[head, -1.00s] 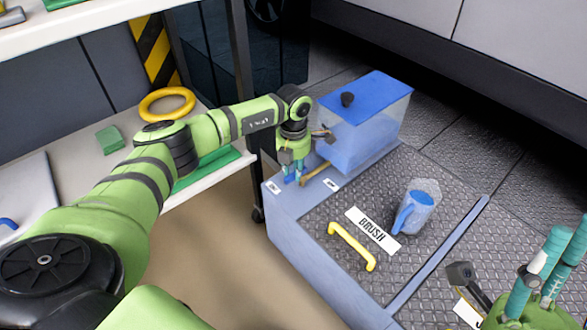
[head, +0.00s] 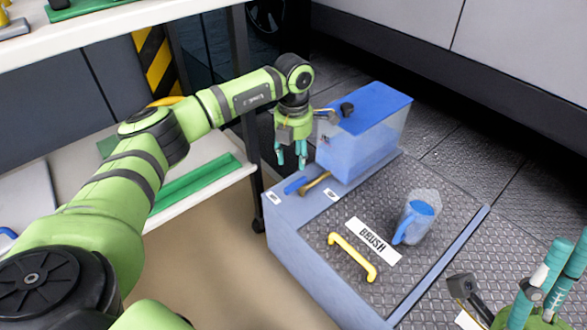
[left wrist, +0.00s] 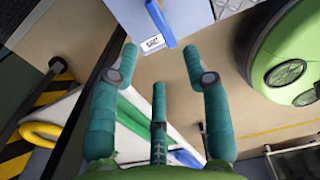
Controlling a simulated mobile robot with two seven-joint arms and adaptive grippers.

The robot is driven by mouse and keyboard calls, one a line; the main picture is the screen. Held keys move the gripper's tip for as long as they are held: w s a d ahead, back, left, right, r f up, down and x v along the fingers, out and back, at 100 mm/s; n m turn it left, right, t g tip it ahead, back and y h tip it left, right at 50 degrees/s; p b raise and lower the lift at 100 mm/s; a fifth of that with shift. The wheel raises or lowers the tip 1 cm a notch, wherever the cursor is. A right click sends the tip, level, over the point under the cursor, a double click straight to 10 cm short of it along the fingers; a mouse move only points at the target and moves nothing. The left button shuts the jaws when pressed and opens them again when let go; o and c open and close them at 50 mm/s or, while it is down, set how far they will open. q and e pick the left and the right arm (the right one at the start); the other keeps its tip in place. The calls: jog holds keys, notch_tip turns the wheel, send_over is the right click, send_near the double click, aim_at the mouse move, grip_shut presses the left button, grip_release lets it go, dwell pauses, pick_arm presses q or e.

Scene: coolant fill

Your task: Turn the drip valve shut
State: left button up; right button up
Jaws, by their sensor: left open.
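The clear blue tank (head: 362,140) has a brass tap (head: 317,182) low on its near left side. A blue valve lever (head: 294,186) lies by the tap, between two small white labels too small to read. In the left wrist view the lever (left wrist: 162,22) ends close beside one label (left wrist: 152,42). My left gripper (head: 291,160) is open and empty, fingers down, just above the lever and apart from it. My right gripper (head: 556,272) is partly cut off at the lower right; its visible fingers are spread and hold nothing.
The tank stands on a blue cart with a dark tread-plate top. A jug (head: 417,216), a BRUSH label (head: 373,240) and a yellow handle (head: 352,257) are on it. A white shelf (head: 205,192) with a green tray stands left of the cart.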

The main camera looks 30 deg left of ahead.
pick_arm(q)
notch_tip(320, 180, up, 3)
jog(key=shift+f, duration=0.15)
dwell(0.4)
